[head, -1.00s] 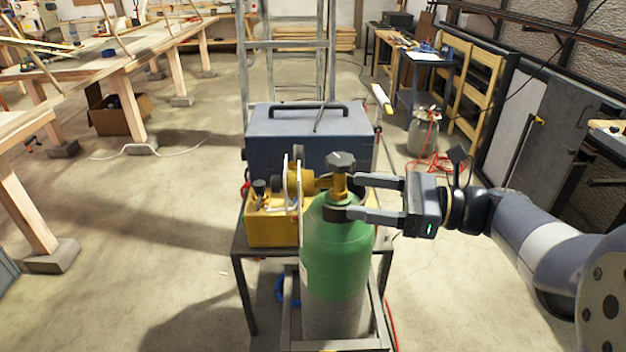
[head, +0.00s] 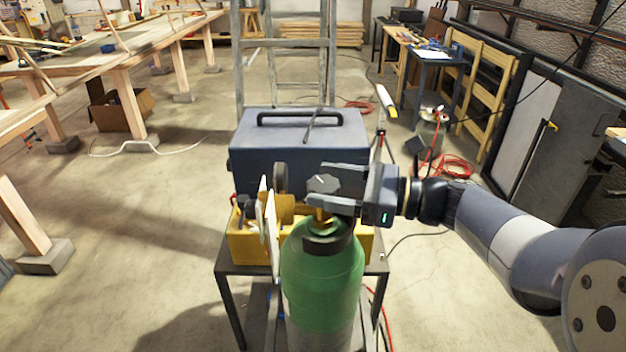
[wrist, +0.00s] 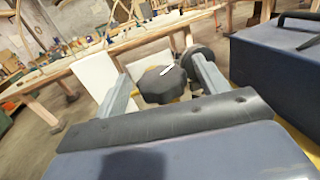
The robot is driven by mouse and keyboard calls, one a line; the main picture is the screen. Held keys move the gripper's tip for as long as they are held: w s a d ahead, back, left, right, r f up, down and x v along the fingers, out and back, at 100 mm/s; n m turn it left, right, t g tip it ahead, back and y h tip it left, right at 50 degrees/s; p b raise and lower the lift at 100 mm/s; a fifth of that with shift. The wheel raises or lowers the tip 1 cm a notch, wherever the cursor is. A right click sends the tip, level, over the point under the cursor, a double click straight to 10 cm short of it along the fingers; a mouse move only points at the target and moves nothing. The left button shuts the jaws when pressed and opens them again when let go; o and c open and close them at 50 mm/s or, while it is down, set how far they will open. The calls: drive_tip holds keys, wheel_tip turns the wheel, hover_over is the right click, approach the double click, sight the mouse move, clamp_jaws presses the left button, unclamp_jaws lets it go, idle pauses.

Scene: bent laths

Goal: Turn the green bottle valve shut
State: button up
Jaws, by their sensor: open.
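The green gas bottle (head: 322,275) stands upright in front of a small metal table. Its dark valve knob (head: 322,184) sits on top of a brass valve (head: 320,222). My gripper (head: 330,184) comes in from the right at the knob's height, with its fingers on either side of the knob. In the wrist view the knob (wrist: 163,84) lies between the two open fingers, with a white mark on its top. I cannot tell whether either finger touches it.
A yellow case (head: 250,247) and a dark blue box (head: 300,140) with a handle stand on the metal table (head: 228,270) behind the bottle. A round regulator part (wrist: 200,56) is close beyond the fingers. A ladder (head: 333,60) stands behind. The floor at left is open.

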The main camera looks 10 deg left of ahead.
sight(313, 182)
drive_tip(key=shift+a, duration=1.6)
drive_tip(key=shift+c, duration=0.3)
drive_tip(key=c, duration=0.9)
